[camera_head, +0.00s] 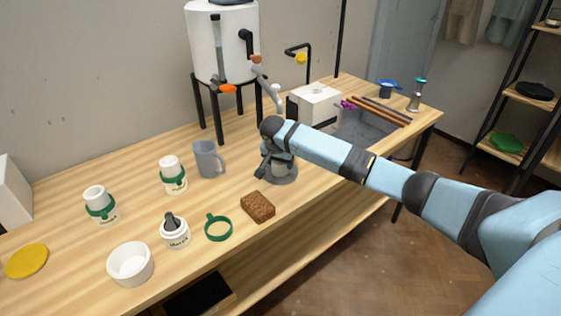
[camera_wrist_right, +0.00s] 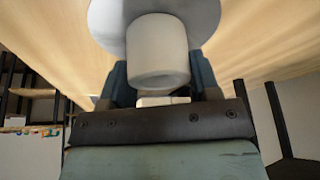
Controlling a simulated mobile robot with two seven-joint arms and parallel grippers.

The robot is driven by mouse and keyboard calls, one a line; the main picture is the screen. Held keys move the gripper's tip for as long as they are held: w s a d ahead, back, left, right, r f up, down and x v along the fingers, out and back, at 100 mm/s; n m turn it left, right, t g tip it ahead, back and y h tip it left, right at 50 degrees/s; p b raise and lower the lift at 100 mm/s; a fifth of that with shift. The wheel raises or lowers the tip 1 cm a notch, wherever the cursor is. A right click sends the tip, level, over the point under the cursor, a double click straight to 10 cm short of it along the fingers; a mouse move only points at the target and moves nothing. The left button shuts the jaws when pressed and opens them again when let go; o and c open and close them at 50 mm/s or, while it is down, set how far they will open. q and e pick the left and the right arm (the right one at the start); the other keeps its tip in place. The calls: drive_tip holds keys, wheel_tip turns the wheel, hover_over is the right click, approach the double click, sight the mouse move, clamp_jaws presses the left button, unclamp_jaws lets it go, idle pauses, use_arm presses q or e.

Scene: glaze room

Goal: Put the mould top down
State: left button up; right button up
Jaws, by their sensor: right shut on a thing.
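In the right wrist view the mould top (camera_wrist_right: 158,52) sits between the two dark fingers (camera_wrist_right: 160,82). The pale disc (camera_wrist_right: 108,22) shows just beyond it. I cannot tell whether the mould top touches the disc. The gripper hides part of both in the head view. My left gripper is not in view.
A sink (camera_head: 362,130) is right.

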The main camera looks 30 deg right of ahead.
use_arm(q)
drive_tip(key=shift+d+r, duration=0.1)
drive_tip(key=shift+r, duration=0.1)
use_arm(e)
drive_tip(key=o, duration=1)
use_arm(q)
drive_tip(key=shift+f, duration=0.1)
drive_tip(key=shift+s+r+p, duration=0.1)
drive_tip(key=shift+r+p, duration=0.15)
drive_tip(key=shift+p, duration=0.6)
use_arm(e)
drive_tip(key=v, duration=1.2)
drive_tip(key=shift+r, duration=0.1)
